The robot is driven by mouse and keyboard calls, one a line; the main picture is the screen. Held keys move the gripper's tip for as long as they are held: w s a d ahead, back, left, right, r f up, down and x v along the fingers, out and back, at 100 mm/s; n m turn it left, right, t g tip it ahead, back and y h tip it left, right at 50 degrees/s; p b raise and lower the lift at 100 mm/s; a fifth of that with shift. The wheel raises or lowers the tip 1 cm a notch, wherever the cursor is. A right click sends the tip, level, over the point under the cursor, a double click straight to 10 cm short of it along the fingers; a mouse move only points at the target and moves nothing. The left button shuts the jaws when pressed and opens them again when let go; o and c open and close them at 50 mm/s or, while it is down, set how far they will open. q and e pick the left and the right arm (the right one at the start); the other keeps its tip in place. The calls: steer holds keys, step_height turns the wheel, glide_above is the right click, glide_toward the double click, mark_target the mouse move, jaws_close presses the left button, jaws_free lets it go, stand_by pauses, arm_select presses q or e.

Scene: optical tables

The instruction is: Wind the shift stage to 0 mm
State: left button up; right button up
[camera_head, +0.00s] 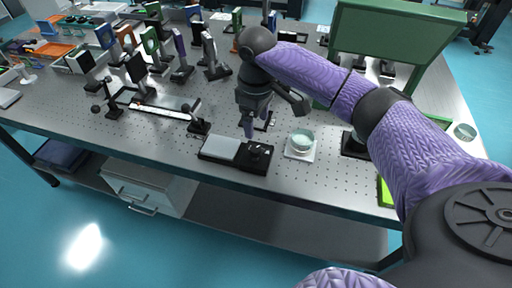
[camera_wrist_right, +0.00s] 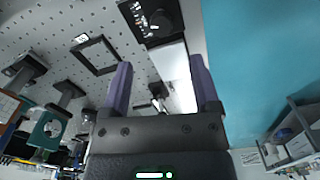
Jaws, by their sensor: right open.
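The shift stage is a black base with a silver plate (camera_head: 221,148) on its left part and a dark round knob (camera_head: 255,151) on its right part, near the table's front edge. In the right wrist view the knob (camera_wrist_right: 161,19) is at the top, with small white marks beside it, too small to read. The plate (camera_wrist_right: 176,72) runs down behind the fingers. My right gripper (camera_head: 258,127) hangs above and behind the stage, fingers apart and empty. In the wrist view its two purple fingers (camera_wrist_right: 161,63) are spread, apart from the knob. My left gripper is not in view.
A glass dish (camera_head: 301,141) on a white square stands right of the stage. A rail (camera_head: 160,110) with posts lies to the left, and several mounted optics fill the table behind it. A green panel (camera_head: 392,35) rises at the back right. The front table strip is mostly bare.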

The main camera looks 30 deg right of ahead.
mark_target(256, 149)
step_height(256, 149, down, 9)
steer(key=b, duration=0.3)
steer(key=shift+f, duration=0.3)
steer(key=shift+c, duration=0.2)
steer(key=shift+a+r, duration=0.1)
jaws_close()
